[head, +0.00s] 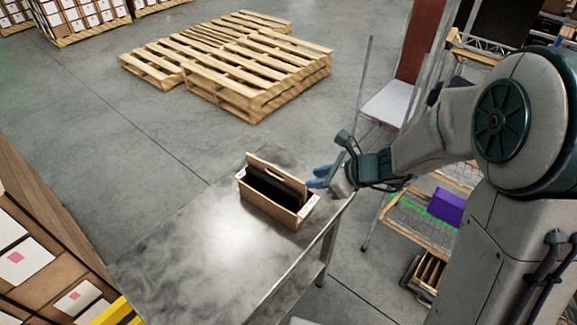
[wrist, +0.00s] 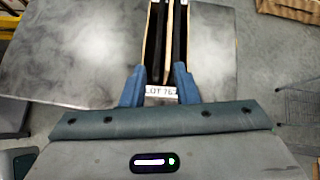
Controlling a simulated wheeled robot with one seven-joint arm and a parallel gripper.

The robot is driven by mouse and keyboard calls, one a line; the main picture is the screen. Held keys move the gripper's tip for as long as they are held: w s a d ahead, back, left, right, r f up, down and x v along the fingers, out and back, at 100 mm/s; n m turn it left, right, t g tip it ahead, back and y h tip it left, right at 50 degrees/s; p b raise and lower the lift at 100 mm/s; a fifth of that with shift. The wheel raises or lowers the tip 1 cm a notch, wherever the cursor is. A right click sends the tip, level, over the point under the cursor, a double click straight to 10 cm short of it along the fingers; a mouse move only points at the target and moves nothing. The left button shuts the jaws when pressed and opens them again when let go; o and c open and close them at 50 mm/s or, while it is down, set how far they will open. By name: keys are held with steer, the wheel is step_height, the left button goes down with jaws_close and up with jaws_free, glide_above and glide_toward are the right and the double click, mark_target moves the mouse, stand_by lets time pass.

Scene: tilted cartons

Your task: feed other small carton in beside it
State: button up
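A narrow open-topped tan box (head: 272,203) stands on the metal table (head: 175,250). A tall tan panel (head: 277,174) rises along its length, with dark space beside it. In the wrist view, the panel (wrist: 170,45) runs between two dark slots, and a white label (wrist: 161,90) reading "LOT 76" is on the near end. My gripper (head: 317,177) is near the box's right end, its blue fingers apart. In the wrist view, the gripper (wrist: 159,72) shows a finger on either side of the labelled end; contact cannot be told. I cannot make out a small carton in the box or gripper.
The table is bare around the box. Wooden pallets (head: 235,62) lie on the floor beyond it. Stacked cartons (head: 25,262) stand at the left. A wire cart (head: 425,222) with a purple box (head: 445,206) is at the right, below my arm.

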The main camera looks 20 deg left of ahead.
mark_target(290, 176)
steer(key=w+a+f+b, duration=0.1)
steer(key=a+f, duration=0.1)
steer(key=w+a+f+m+b, duration=0.1)
steer(key=a+f, duration=0.1)
steer(key=w+a+f+m+b, duration=0.1)
steer(key=a+f, duration=0.1)
steer(key=a, duration=0.1)
steer(key=shift+w, duration=0.2)
steer(key=shift+b+x, duration=0.85)
steer(key=shift+x, duration=0.05)
steer(key=shift+a+r, duration=0.1)
jaws_close()
steer(key=shift+w+r, duration=0.1)
steer(key=shift+r, duration=0.05)
